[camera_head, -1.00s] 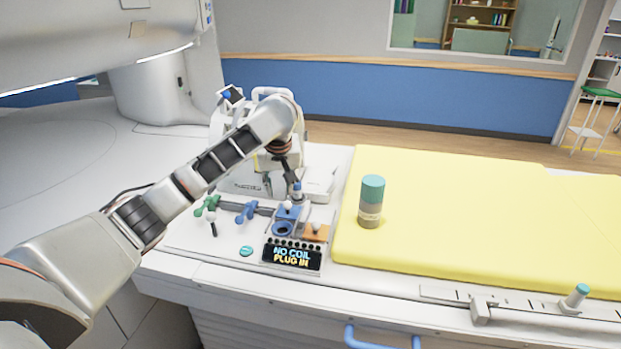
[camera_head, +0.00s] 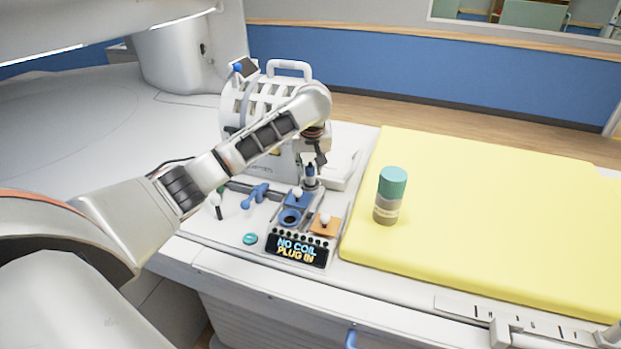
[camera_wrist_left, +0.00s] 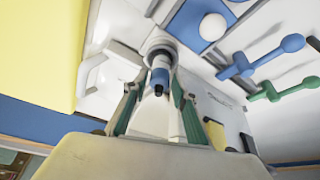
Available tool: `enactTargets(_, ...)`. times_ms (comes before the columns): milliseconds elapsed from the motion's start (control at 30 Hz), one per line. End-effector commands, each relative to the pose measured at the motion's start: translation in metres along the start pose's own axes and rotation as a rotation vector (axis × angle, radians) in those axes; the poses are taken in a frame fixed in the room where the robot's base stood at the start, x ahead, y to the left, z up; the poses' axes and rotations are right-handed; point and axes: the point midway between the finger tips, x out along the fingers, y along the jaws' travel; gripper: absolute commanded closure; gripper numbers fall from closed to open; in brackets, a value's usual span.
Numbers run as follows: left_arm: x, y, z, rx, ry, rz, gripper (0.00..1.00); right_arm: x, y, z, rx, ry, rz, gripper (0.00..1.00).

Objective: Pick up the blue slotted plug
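A slim upright plug with a blue band and dark end (camera_head: 310,171) stands in a round grey socket at the back of the small panel. In the left wrist view, the blue-banded plug (camera_wrist_left: 160,76) sits in its ring, its dark slotted end toward the camera. My left gripper (camera_head: 316,160) points down over it. In the left wrist view, the green-edged fingers of my left gripper (camera_wrist_left: 157,103) are spread to either side of the plug, with gaps visible. Contact is not visible. My right gripper is out of view.
A blue handled piece (camera_head: 254,196) lies left. A teal-topped canister (camera_head: 390,195) stands on the yellow pad (camera_head: 480,220).

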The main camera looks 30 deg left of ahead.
Motion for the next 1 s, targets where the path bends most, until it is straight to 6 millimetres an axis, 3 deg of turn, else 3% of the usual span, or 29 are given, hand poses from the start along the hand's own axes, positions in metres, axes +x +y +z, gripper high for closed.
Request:
enactTargets(133,0.014,0.0,0.0001,0.001,0.0,-0.001,0.72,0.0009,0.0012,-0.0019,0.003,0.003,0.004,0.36)
enactTargets(367,0.0158,0.0002,0.0,0.002,0.001,0.0,0.72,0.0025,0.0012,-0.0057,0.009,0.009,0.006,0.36)
enactTargets(400,0.0158,0.0002,0.0,0.002,0.001,0.0,0.75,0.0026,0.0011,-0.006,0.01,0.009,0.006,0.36)
enactTargets(500,0.0157,0.0001,-0.0001,0.002,0.001,0.0,1.0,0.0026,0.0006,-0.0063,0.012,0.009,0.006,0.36)
enactTargets(1000,0.008,0.0008,-0.0038,0.0,0.003,0.002,1.0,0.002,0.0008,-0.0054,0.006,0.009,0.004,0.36)
